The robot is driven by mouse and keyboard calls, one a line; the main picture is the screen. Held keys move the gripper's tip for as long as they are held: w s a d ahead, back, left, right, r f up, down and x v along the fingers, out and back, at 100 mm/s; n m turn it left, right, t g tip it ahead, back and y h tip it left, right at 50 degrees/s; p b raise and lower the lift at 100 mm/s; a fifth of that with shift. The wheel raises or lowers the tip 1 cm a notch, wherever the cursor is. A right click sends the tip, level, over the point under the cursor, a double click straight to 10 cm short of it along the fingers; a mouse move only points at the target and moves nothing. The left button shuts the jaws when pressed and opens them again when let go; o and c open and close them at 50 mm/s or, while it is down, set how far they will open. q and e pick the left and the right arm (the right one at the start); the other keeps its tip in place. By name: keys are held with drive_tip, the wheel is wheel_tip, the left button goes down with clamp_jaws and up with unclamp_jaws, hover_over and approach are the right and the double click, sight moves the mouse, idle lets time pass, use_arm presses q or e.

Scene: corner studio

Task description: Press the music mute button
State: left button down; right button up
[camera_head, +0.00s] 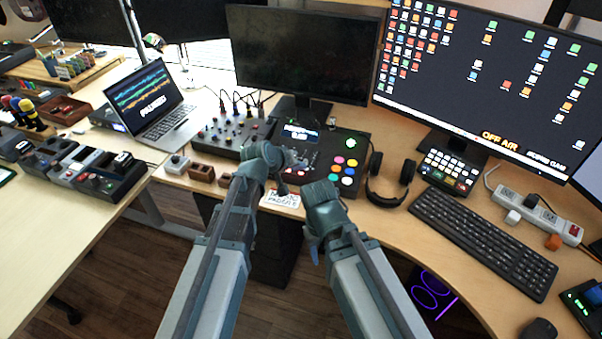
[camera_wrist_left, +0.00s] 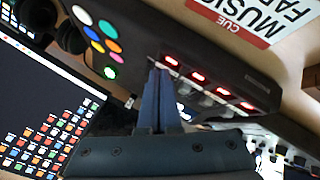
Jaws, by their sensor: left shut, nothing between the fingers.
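The black audio console (camera_head: 353,148) stands on the curved desk; its dark body also shows in the left wrist view (camera_wrist_left: 130,45). A row of several small red-lit buttons (camera_wrist_left: 197,76) runs along it, with pale fader caps beside them. I cannot read which button is the music mute. My left gripper (camera_head: 298,165) is over the console's near left part, shut and empty. In the left wrist view its fingertips (camera_wrist_left: 158,72) are close to the end button of the red row (camera_wrist_left: 171,60); contact cannot be told. My right gripper (camera_head: 312,248) hangs at the desk's front edge, its jaws unclear.
A knob mixer (camera_head: 228,135) stands left, headphones (camera_head: 388,185) and a keyboard (camera_head: 483,243) right. Coloured round buttons (camera_head: 350,163) sit on the console's right.

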idle(0.4)
use_arm(q)
drive_tip(key=shift+f+b, duration=0.45)
drive_tip(key=shift+f, duration=0.25)
idle(0.4)
drive_tip(key=shift+r, duration=0.15)
drive_tip(key=shift+r+p, duration=0.5)
drive_tip(key=shift+r, duration=0.1)
drive_tip(key=shift+r, duration=0.1)
wheel_tip(320, 180, up, 6)
drive_tip(key=p, duration=0.6)
